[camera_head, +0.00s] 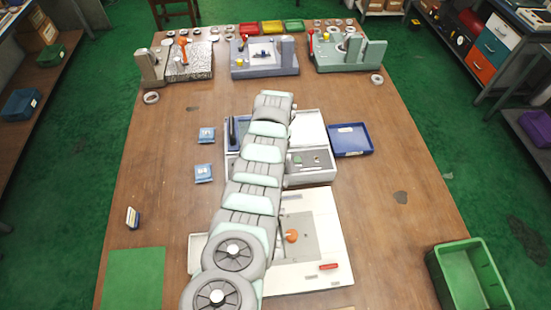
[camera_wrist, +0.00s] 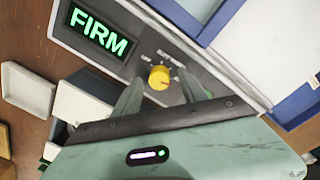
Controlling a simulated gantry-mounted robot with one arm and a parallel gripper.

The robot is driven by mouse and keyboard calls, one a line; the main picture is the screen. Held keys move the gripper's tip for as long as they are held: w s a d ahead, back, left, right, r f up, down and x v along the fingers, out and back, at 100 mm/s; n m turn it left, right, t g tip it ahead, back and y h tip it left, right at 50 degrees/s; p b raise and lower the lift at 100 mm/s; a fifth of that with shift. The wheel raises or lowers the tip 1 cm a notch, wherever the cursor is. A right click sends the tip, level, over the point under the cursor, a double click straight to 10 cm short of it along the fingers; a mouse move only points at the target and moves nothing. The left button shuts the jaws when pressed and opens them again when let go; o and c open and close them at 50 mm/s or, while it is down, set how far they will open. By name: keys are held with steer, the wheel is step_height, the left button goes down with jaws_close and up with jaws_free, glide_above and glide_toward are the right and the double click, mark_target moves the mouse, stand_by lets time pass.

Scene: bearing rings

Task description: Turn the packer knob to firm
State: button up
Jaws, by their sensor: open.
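The packer's yellow knob (camera_wrist: 159,77) shows in the wrist view on a dark grey panel with small markings around it. The packer's display (camera_wrist: 98,31) beside it reads FIRM in lit green letters. My gripper (camera_wrist: 162,90) is open, with one grey finger on either side of the knob in this view. I cannot tell whether either finger touches the knob. In the head view the packer (camera_head: 310,166) is a white and grey case at the table's middle. My arm covers part of it, and the knob and fingertips are hidden there.
A blue tray (camera_head: 350,139) lies right of the packer. Two blue packets (camera_head: 204,173) lie to its left. A white board (camera_head: 320,235) with an orange knob is nearer. Three fixtures (camera_head: 264,60) and several rings line the back. A green bin (camera_head: 468,275) stands front right.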

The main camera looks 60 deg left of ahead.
steer(key=shift+r, duration=0.1)
step_height(320, 180, up, 11)
steer(key=shift+w+f+b, duration=0.2)
steer(key=shift+b, duration=0.1)
steer(key=shift+a, duration=0.1)
stand_by(0.6)
